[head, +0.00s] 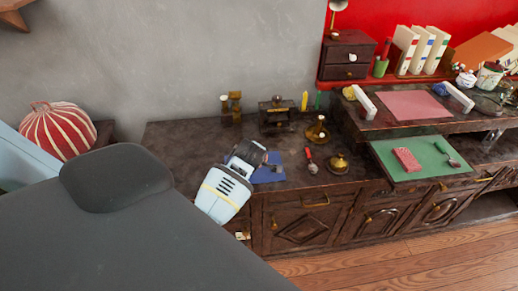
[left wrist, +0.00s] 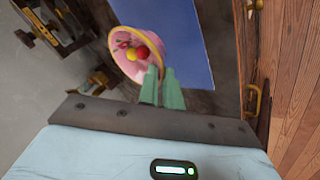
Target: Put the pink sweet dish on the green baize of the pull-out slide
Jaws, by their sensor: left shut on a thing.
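The pink sweet dish (left wrist: 137,54) has a gold rim and holds a red and a yellow ball. It shows in the left wrist view, tilted in the picture, beside a blue mat. My left gripper (left wrist: 160,72) is shut on its rim, with green fingertips close together. In the head view my left gripper (head: 254,156) is over the left part of the cabinet, hiding the dish. The green baize (head: 410,174) covers the pull-out slide at the right. It bears a red patterned block (head: 407,159) and a small dark-handled tool (head: 446,153). My right gripper is not in view.
The blue mat (head: 271,174) lies under my gripper. A red-handled tool (head: 311,161), a brass bell-shaped piece (head: 338,163) and a brass pot (head: 318,131) stand between it and the slide. The raised shelf with a pink mat (head: 414,105) is behind the slide.

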